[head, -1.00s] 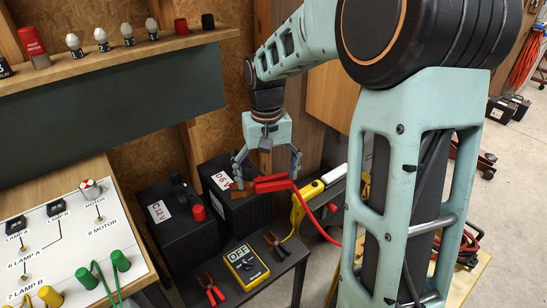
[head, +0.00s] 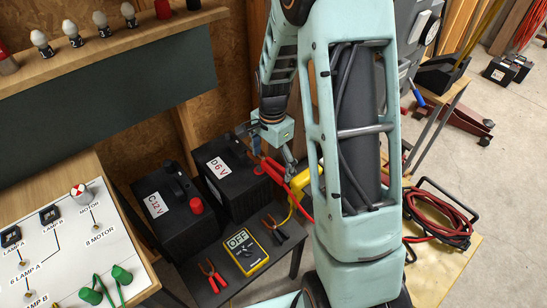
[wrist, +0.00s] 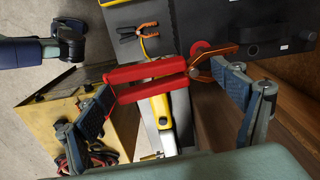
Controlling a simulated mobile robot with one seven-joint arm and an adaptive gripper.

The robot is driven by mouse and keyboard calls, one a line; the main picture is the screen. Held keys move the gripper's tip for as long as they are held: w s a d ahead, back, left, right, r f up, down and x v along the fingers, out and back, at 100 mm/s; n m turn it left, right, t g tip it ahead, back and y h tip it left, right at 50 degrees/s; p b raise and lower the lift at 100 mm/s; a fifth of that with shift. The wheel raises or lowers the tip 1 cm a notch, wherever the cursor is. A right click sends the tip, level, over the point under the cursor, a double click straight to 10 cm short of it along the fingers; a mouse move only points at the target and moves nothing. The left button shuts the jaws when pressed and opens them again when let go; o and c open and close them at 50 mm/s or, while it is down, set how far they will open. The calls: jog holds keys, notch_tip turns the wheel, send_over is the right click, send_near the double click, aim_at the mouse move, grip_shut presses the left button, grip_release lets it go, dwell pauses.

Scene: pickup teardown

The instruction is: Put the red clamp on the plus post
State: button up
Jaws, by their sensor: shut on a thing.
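My gripper (wrist: 165,88) is shut on the red clamp (wrist: 150,80), with one finger near each end of it in the wrist view. The clamp's copper jaws (wrist: 222,66) point right, close beside a round red post cap (wrist: 199,46). I cannot tell whether they touch. In the head view, the gripper (head: 272,150) and red clamp (head: 272,168) are at the right edge of the D 6 V battery (head: 222,190), whose red post is mostly hidden there. The C 12 V battery (head: 165,225) stands to its left, with a red post (head: 196,205).
A yellow multimeter (head: 245,251) and red-handled pliers (head: 211,276) lie on the dark bench in front of the batteries. A lamp and motor board (head: 70,265) is at left. Coiled cables (head: 440,220) lie at right. My arm covers the middle.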

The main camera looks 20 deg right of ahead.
jog(key=shift+m, duration=0.5)
jog(key=shift+d+f+b, duration=0.2)
jog(key=shift+f+b, duration=1.5)
jog(key=shift+f, duration=1)
jog(key=shift+s+f+b, duration=0.1)
jog(key=shift+f+b, duration=0.6)
jog(key=shift+f, duration=0.2)
jog(key=o, duration=1.2)
notch_tip(320, 180, up, 12)
jog(key=shift+r, duration=0.1)
